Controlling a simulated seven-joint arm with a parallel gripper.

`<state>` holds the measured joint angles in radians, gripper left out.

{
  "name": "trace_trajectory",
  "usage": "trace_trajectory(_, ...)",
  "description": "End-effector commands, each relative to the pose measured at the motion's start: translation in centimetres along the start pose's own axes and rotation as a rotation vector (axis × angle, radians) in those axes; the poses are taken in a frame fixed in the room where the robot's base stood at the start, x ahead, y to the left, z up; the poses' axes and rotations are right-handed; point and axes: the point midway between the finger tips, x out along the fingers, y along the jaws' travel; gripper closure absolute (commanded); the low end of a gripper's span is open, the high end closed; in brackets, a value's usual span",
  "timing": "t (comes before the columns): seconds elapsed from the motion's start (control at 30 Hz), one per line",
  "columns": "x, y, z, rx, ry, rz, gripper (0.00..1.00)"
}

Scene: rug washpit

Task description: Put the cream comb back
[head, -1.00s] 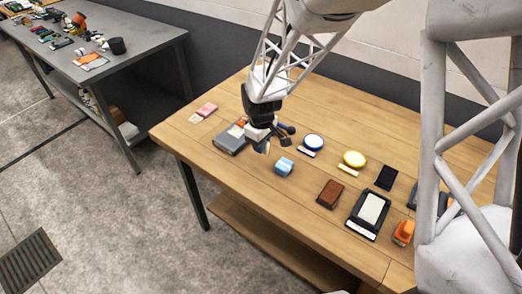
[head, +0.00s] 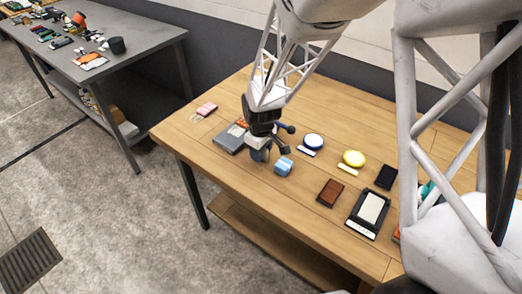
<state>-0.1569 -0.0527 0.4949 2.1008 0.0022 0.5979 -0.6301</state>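I cannot make out a cream comb for certain in the head view. A cream rectangular piece (head: 371,208) lies in a black tray (head: 353,222) with a white label strip at the table's front right; I cannot tell what it is. My gripper (head: 271,152) points down over the left half of the wooden table. Its fingers look spread, with nothing visible held between them. A light blue and white block (head: 283,166) lies just right of and below the fingers. The gripper hides part of the table behind it.
My arm covers the right end. A grey bench (head: 150,39) with clutter stands at back left.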

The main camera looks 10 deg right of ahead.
Motion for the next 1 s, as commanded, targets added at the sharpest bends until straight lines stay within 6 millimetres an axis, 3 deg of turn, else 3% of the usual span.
trace_trajectory(0.47,-0.8,0.0,0.0,0.000,0.001,0.000,0.56)
trace_trajectory(0.67,-2.9,0.0,0.0,0.000,0.002,0.002,0.56)
trace_trajectory(1.0,-8.2,0.0,0.0,0.000,0.001,0.001,0.56)
